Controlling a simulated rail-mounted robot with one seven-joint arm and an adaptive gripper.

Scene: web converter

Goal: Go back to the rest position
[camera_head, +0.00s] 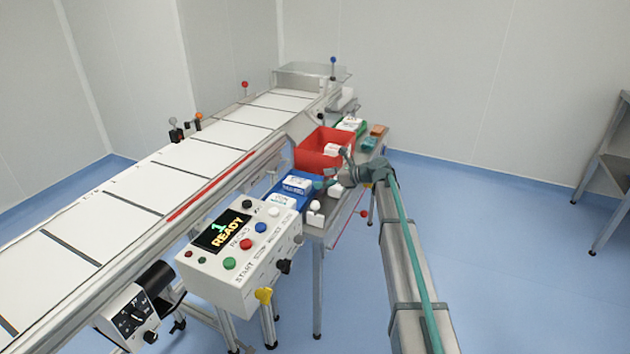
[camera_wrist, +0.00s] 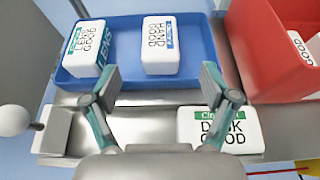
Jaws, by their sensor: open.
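My gripper (camera_wrist: 163,85) is open in the wrist view, with nothing between its two fingers. Its fingers point towards the front edge of a blue tray (camera_wrist: 160,88). In the head view my gripper (camera_head: 338,182) is over the side table, beside the blue tray (camera_head: 314,188) and in front of the red bin (camera_head: 312,158); its fingers are too small there to make out clearly.
Two white packs (camera_wrist: 172,45) lie in the blue tray. The red bin (camera_wrist: 262,70) holds white packs. A control box (camera_head: 240,262) reads "1 READY". Open floor (camera_head: 510,250) lies right.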

